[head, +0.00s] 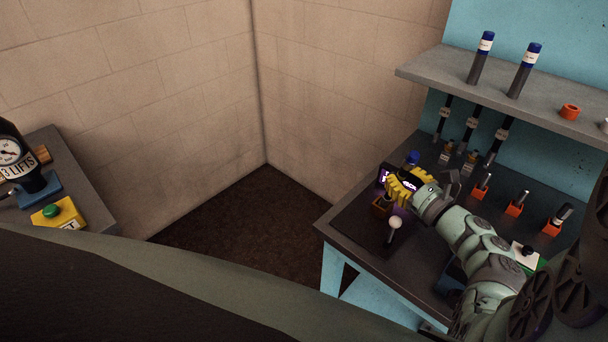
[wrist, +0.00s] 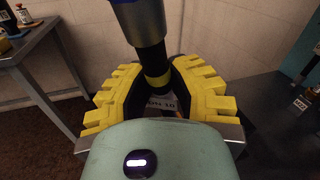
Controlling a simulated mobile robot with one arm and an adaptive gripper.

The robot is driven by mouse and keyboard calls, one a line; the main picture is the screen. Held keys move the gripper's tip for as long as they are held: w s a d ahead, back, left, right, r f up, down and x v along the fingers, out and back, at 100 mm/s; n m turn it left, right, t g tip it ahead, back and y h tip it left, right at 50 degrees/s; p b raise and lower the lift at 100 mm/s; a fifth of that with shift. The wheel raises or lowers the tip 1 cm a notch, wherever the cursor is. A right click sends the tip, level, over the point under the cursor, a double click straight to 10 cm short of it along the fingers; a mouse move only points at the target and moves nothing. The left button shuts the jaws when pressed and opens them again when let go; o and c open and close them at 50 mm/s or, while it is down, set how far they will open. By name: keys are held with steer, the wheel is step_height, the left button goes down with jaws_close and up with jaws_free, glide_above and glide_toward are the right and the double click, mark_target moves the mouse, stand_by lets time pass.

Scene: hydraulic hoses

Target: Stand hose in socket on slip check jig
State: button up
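The hose has a blue cap (head: 412,157), a black body (wrist: 151,58) and a yellow band near its lower part. My gripper (head: 404,186) has yellow ribbed fingers. In the wrist view the fingers (wrist: 157,68) close around the hose from both sides. The slip check jig is at the bench's left end, with a brown socket block (head: 380,206) just below my gripper. The hose's lower end points to this block, but my fingers partly hide it. I cannot tell whether it is seated.
A white-knobbed lever (head: 395,222) stands in front of the jig. Orange holders (head: 516,209) with short fittings stand to the right. Two blue-capped hoses (head: 479,58) stand on the grey shelf (head: 555,110). A gauge (head: 12,152) sits on another bench at left.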

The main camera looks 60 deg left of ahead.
jaws_close()
